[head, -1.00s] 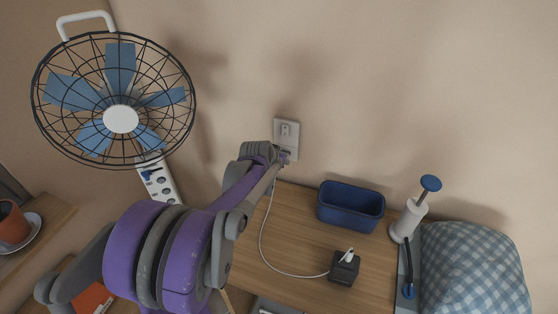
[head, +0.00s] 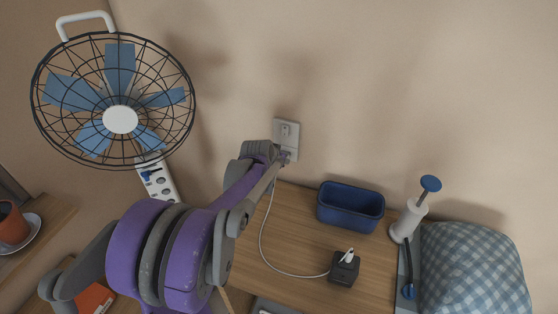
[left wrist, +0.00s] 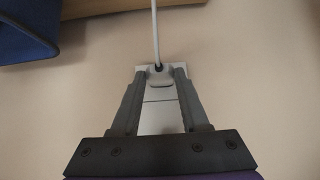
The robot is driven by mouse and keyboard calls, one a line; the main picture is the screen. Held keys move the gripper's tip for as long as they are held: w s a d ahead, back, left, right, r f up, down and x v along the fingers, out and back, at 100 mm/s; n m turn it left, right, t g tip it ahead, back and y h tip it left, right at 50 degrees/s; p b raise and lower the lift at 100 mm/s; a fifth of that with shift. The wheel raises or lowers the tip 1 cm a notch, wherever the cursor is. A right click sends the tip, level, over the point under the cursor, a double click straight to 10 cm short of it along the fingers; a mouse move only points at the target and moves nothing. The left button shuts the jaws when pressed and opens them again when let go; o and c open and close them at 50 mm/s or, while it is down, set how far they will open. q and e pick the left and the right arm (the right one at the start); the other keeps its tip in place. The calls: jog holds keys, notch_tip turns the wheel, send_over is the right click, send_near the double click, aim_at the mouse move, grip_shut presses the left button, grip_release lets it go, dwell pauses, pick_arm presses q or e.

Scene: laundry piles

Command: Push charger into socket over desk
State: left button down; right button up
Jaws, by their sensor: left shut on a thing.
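The wall socket (head: 287,129) is a pale plate on the beige wall above the desk (head: 287,218). My left gripper (head: 286,157) is at the lower part of this plate. In the left wrist view, its fingertips (left wrist: 160,75) are closed on the sides of a small pale charger (left wrist: 159,80), with a white cable (left wrist: 156,35) leaving it. The charger lies against or just in front of the plate (left wrist: 160,118); whether it is fully seated I cannot tell. The head view mostly hides the charger behind the gripper. My right gripper is not in view.
A blue bin (head: 351,206), a black box (head: 343,269) with the cable running to it, and a white dispenser with blue top (head: 409,220) stand on the desk.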

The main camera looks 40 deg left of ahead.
pick_arm(q)
jog(key=shift+w+a, duration=0.1)
jog(key=shift+w, duration=0.35)
jog(key=shift+c, duration=1.6)
grip_release()
jog(key=shift+s, duration=0.1)
jog(key=s+d, duration=0.2)
jog(key=s, duration=0.6)
jog(key=shift+s+d, duration=0.25)
jog(key=shift+d, duration=0.1)
